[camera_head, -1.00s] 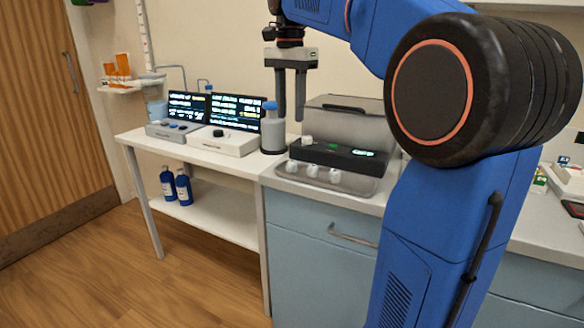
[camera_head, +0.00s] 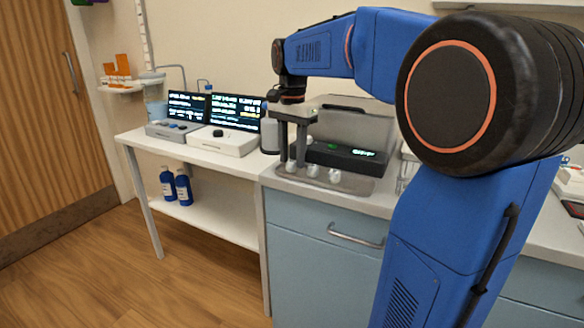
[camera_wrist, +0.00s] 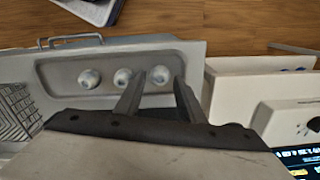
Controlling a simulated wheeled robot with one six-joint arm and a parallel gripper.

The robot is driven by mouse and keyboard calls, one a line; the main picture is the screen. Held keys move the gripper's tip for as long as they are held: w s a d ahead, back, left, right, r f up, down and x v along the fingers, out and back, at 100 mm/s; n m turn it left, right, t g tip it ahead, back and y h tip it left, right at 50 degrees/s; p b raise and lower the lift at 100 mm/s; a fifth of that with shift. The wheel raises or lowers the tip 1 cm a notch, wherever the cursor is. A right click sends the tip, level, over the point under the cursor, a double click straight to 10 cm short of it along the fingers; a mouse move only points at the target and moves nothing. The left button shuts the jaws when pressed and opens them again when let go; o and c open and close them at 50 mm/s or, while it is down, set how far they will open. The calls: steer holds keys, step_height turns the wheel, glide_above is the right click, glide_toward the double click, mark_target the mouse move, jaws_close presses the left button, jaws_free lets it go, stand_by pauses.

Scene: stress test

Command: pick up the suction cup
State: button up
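Three small pale suction cups with round bulbs sit in a row on a grey tray (camera_head: 350,188) at the front of the counter. In the head view, the left cup (camera_head: 291,167) is at my fingertips, the middle cup (camera_head: 313,171) and right cup (camera_head: 335,176) stand clear. In the wrist view they show as the near cup (camera_wrist: 159,75), middle cup (camera_wrist: 122,77) and far cup (camera_wrist: 89,78). My gripper (camera_head: 292,164) points down, open and empty. In the wrist view its fingers (camera_wrist: 158,80) appear either side of the near cup; contact cannot be told.
A black device (camera_head: 340,155) with a green display stands just behind the cups, with a grey case (camera_head: 355,122) behind. A bottle (camera_head: 270,138) and a white monitor unit (camera_head: 222,140) stand to the left. The counter's front edge is close to the tray.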

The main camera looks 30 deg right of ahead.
steer(key=shift+f, duration=0.8)
steer(key=c, duration=0.8)
